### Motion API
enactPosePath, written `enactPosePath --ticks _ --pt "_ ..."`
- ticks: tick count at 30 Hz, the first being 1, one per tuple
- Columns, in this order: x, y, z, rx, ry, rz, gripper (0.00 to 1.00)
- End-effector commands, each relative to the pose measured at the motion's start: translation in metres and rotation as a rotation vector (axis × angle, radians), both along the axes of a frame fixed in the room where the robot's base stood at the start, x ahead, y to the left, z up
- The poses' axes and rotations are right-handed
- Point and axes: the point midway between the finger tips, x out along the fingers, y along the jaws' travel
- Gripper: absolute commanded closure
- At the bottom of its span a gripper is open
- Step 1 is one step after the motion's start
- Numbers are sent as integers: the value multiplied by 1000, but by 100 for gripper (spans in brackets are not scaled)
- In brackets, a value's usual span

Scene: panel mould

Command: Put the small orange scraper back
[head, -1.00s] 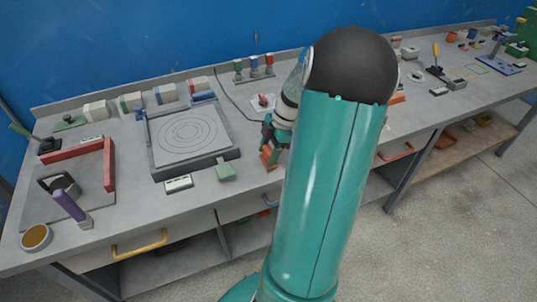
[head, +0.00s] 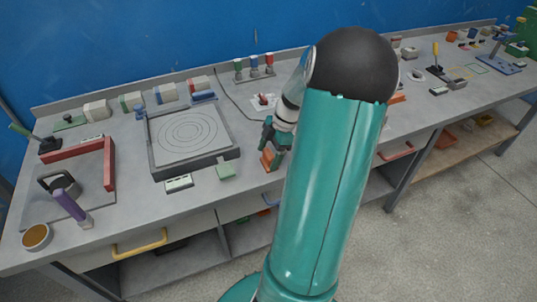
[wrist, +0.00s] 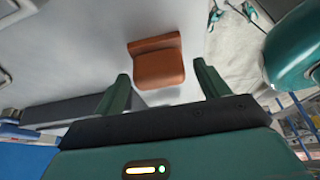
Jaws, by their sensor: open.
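The small orange scraper (wrist: 158,66) lies on the grey worktop, ahead of and between my gripper's fingers in the wrist view. It has a broad block and a thinner raised edge. In the head view the scraper (head: 268,159) is near the bench's front edge, partly covered by my gripper (head: 273,146). In the wrist view my gripper (wrist: 161,76) is open, with one green finger to each side of the scraper and nothing held. Whether the fingers reach down beside it I cannot tell.
Colored bottles (head: 254,68) stand in a rack behind. My teal arm hides part of the bench.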

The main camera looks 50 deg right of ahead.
Motion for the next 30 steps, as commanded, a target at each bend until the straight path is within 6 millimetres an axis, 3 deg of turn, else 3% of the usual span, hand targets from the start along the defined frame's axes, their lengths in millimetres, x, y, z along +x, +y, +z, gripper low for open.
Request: enactPosePath --ticks 15,26,30 --pt "-19 -33 92 -3 -1 -1 26" --pt "-23 -38 107 0 0 0 26" --pt "-14 -25 113 -13 22 -14 26"
